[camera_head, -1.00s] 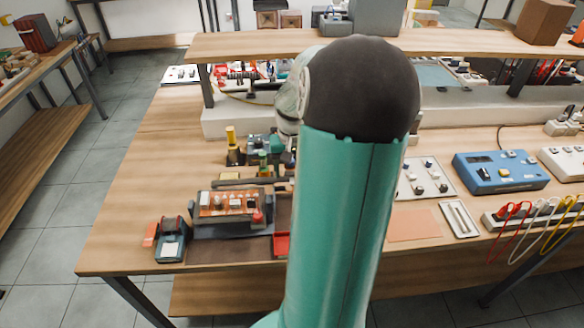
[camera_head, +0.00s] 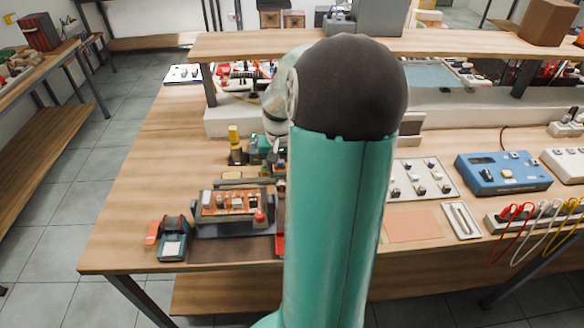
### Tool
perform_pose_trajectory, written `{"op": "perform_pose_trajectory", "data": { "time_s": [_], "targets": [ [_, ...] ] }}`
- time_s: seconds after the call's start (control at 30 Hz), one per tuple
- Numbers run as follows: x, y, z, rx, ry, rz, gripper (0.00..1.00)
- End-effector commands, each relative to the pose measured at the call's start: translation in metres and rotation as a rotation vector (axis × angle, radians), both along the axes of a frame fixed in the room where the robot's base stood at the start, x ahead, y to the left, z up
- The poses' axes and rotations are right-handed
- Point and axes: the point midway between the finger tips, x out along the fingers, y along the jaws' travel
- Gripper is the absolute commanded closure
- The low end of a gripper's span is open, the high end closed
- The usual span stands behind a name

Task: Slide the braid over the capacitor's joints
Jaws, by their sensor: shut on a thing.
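An orange-brown board (camera_head: 236,202) with several small pale and metal parts sits on a dark grey block left of my arm. I cannot single out the capacitor or its joints on it at this size. I cannot make out the braid either. My teal upper arm and dark round elbow fill the middle of the view. The pale forearm reaches away behind the elbow. My gripper's fingers cannot be made out among the small green and dark things beyond the board, or are hidden by the arm.
A small teal-grey device (camera_head: 174,240) stands at the bench's front left. A yellow-topped post (camera_head: 234,142) stands behind the board. Right of my arm are a blue box (camera_head: 503,173), a white tray (camera_head: 462,220) and coloured leads (camera_head: 540,222). A shelf (camera_head: 240,47) spans the back.

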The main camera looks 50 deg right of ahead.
Motion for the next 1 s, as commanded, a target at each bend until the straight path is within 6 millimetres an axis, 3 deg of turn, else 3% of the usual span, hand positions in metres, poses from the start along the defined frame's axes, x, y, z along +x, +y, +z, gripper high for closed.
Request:
{"op": "perform_pose_trajectory", "data": {
  "time_s": [0.5, 0.73, 1.0],
  "targets": [
    [0.096, 0.084, 0.001, -0.002, -0.003, 0.007, 1.0],
    [0.119, 0.104, 0.001, -0.002, -0.003, 0.003, 1.0],
    [0.125, 0.109, 0.001, -0.001, -0.003, -0.001, 1.0]
  ]
}}
